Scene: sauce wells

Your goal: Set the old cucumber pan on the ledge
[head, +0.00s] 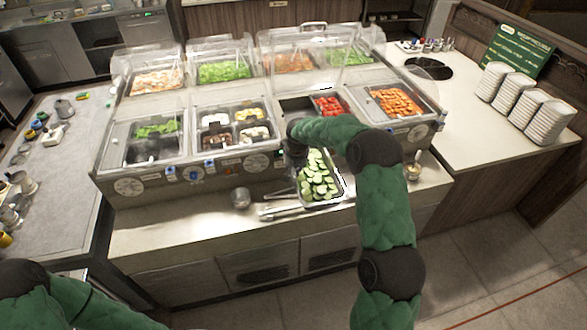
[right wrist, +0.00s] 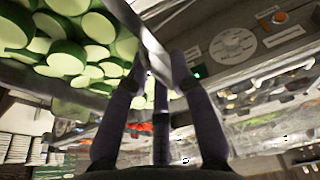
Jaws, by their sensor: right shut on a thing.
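The cucumber pan (head: 341,186) is a metal pan full of sliced cucumber. In the head view it is at the front of the salad bar, over the pale ledge (head: 190,228); I cannot tell whether it touches the ledge. My right gripper (head: 297,158), partly hidden by my arm, is at the pan's left side. In the right wrist view my right gripper (right wrist: 162,62) is shut on the pan's metal rim, with the cucumber slices at upper left. My left arm enters at lower left of the head view, its gripper outside the picture.
Tongs (head: 282,211) lie on the ledge just left of the pan, and a small metal cup (head: 240,198) stands farther left. A small cup (head: 413,172) stands at right. The ledge's left part is clear. A tomato pan (head: 330,105) sits in the bar behind my arm.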

